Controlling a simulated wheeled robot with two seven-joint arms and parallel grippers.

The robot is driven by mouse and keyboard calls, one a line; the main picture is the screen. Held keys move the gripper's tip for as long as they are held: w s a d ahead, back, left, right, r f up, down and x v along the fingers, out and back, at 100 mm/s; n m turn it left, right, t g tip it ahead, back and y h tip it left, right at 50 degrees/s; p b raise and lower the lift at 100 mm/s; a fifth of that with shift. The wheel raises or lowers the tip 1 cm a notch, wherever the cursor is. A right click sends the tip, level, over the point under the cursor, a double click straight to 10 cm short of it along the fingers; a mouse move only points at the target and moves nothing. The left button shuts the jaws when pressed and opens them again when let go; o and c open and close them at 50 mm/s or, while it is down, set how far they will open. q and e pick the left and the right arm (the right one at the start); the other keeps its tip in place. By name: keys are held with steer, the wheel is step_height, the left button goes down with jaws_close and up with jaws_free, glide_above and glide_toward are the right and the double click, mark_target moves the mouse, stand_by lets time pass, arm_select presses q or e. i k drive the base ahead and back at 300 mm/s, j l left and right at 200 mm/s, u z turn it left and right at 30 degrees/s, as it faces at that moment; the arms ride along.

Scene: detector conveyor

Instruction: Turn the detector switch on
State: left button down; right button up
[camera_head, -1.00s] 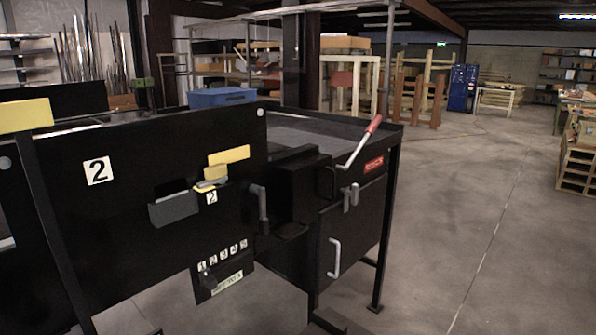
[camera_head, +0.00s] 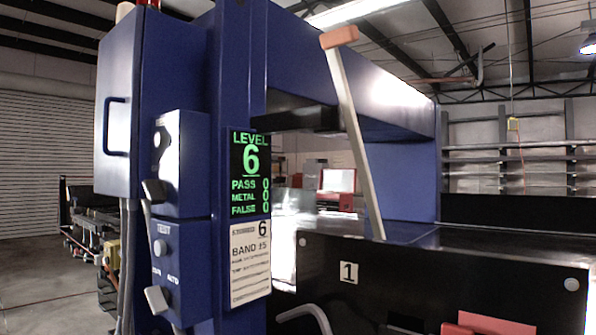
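The blue detector (camera_head: 222,60) stands close in front of me and arches over the conveyor. Its left side carries an upper control panel (camera_head: 185,160) with a dark curved marking and a grey lever (camera_head: 153,190). The display (camera_head: 250,175) is lit green: LEVEL 6, with PASS, METAL and FALSE at 0. Neither gripper shows.
A pale lever with an orange end (camera_head: 340,37) leans up from the conveyor at the centre. A black side panel (camera_head: 430,280) marked 1 fills the lower right, with a red piece (camera_head: 495,325) at its bottom. Open floor (camera_head: 40,270) shows at left.

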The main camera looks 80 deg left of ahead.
mark_target(156, 192)
steer(key=u, duration=3.25)
